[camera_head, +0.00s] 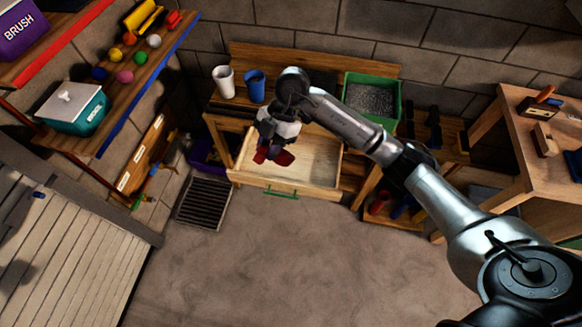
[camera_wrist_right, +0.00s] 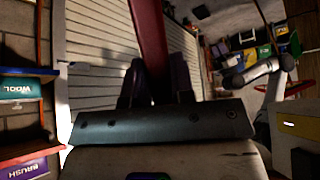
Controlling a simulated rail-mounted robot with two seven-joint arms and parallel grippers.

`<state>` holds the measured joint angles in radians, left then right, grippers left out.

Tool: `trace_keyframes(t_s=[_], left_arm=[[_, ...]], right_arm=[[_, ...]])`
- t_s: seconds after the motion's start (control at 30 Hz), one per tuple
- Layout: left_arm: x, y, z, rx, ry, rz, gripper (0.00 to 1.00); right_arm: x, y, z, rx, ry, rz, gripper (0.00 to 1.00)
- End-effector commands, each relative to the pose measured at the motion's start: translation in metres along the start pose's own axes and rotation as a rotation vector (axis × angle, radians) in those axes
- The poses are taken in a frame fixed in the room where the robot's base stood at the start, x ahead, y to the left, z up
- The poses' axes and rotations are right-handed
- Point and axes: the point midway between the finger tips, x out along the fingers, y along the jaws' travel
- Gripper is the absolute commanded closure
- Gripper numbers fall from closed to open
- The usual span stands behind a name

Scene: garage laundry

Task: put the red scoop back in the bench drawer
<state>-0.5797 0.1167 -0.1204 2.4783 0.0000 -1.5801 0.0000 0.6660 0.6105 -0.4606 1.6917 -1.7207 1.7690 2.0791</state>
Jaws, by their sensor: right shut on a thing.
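My right gripper (camera_head: 272,148) hangs over the open bench drawer (camera_head: 318,172) in the head view. It is shut on the red scoop (camera_head: 284,158), whose red parts show below the fingers; the gripper hides the rest. In the right wrist view the scoop (camera_wrist_right: 148,38) is a dark red strip running up between the two dark fingers (camera_wrist_right: 157,88). The drawer is pale wood with a green handle (camera_head: 281,193), pulled out from the bench (camera_head: 300,62). Its visible floor looks empty. I cannot tell whether the scoop touches it. My left gripper is not in view.
A white cup (camera_head: 223,80), a blue cup (camera_head: 255,86) and a green tray (camera_head: 372,97) stand on the bench behind the drawer. A purple bin (camera_head: 207,157) and a dark floor grate (camera_head: 204,203) are left of it. The floor in front is clear.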

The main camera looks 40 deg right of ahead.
Motion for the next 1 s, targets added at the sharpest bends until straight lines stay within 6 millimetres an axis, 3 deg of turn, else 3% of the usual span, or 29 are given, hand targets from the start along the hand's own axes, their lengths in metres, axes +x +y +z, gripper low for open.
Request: trace_keyframes(t_s=[0.03, 0.4, 0.73, 1.0], left_arm=[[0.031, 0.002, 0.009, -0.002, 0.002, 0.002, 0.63], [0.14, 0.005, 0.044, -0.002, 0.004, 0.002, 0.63], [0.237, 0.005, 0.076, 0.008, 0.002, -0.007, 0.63], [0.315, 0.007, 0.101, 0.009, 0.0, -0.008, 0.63]], right_arm=[[0.021, 0.007, 0.022, -0.066, -0.036, -0.042, 1.0], [0.077, 0.033, 0.13, -0.677, -0.299, -0.321, 1.0], [0.106, 0.045, 0.235, -1.244, -0.48, -0.407, 1.0], [0.117, 0.045, 0.323, -1.651, -0.558, -0.377, 1.0]])
